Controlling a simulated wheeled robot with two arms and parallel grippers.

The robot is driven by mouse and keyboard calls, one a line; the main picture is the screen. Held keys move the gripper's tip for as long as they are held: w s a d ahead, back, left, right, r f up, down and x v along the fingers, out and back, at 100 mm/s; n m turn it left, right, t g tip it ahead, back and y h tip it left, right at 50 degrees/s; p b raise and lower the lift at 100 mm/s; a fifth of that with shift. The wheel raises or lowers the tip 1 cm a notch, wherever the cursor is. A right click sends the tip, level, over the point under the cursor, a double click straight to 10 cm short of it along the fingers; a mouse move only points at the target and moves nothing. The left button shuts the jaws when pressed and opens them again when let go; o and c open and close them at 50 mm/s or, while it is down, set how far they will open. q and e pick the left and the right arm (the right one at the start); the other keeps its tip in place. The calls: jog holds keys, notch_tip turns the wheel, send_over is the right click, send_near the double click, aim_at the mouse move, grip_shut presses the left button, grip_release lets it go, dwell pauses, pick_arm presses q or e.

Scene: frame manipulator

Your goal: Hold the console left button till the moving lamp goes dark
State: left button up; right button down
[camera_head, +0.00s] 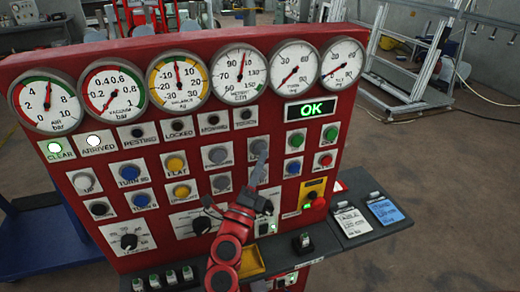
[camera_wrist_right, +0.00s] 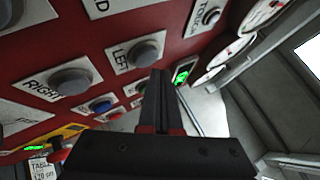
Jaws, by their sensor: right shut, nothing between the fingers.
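The console (camera_head: 75,165) is a red panel with gauges, lamps and labelled buttons. Its round grey LEFT button (camera_wrist_right: 146,53) shows clearly in the right wrist view; in the head view the fingers partly cover it. My right gripper (camera_head: 263,156) is shut and empty, its fingers pointing at the panel by this button. In the right wrist view the fingertips (camera_wrist_right: 160,73) appear just beside the LEFT button; I cannot tell whether they touch it. The CLEAR lamp (camera_head: 54,148) and ARRIVED lamp (camera_head: 93,140) are lit. My left gripper is out of view.
The RIGHT button (camera_wrist_right: 70,82) sits close to the LEFT button. A green OK display (camera_head: 311,109) is at the upper right of the panel. A grey shelf (camera_head: 325,236) with labelled cards juts out below. Open floor (camera_head: 450,190) lies to the right.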

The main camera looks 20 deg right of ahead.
jog(key=shift+w, duration=0.15)
dwell(0.3)
jog(key=shift+w, duration=0.3)
jog(key=shift+w+b, duration=0.4)
jog(key=shift+b, duration=0.15)
dwell(0.4)
dwell(3.4)
jog(key=shift+s, duration=0.85)
jog(key=s, duration=0.5)
jog(key=shift+p, duration=0.3)
jog(key=shift+d+f, duration=0.1)
jog(key=shift+d, duration=0.05)
